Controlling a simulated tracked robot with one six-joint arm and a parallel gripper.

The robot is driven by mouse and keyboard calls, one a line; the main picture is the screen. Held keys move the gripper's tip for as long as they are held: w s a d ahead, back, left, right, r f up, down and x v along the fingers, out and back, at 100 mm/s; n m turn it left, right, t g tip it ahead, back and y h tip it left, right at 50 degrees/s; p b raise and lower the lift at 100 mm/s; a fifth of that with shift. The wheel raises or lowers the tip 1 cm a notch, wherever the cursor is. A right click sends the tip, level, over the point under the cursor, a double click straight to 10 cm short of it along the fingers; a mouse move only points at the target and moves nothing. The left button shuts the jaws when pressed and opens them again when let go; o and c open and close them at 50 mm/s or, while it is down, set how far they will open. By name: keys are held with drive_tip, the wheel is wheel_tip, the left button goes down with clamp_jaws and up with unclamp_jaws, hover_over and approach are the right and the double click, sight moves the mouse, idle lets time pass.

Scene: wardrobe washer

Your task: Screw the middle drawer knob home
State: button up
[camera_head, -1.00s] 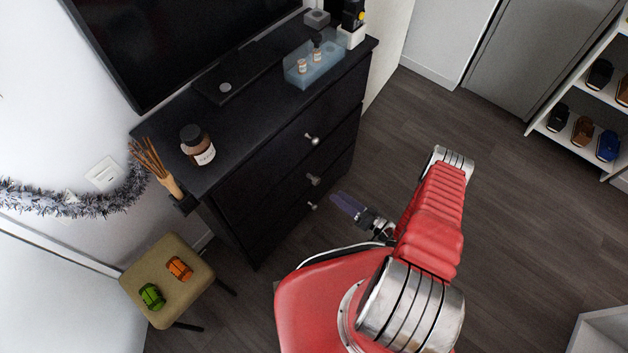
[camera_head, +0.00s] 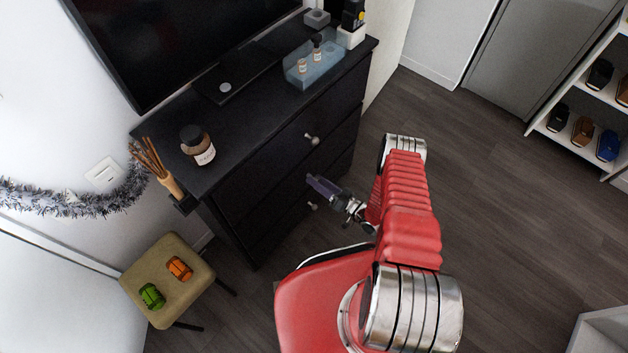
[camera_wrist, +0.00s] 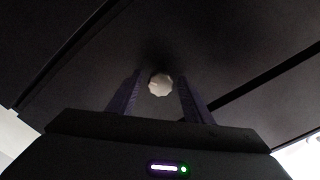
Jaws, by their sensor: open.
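The black drawer unit (camera_head: 262,178) stands against the wall with three drawer fronts. The top knob (camera_head: 312,139) and the bottom knob (camera_head: 313,206) show in the head view. The middle knob is hidden there behind my gripper (camera_head: 316,183). In the wrist view a pale, faceted knob (camera_wrist: 160,84) sits on a dark drawer front (camera_wrist: 225,55), between the two purple fingers of my gripper (camera_wrist: 158,92). The fingers stand apart, with a gap on each side of the knob. I cannot tell how far the knob stands out from the front.
A stool (camera_head: 190,258) holds green and orange objects. The floor (camera_head: 500,220) to the right is clear.

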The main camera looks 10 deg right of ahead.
drive_tip(key=shift+w+a, duration=0.4)
drive_tip(key=shift+w, duration=0.2)
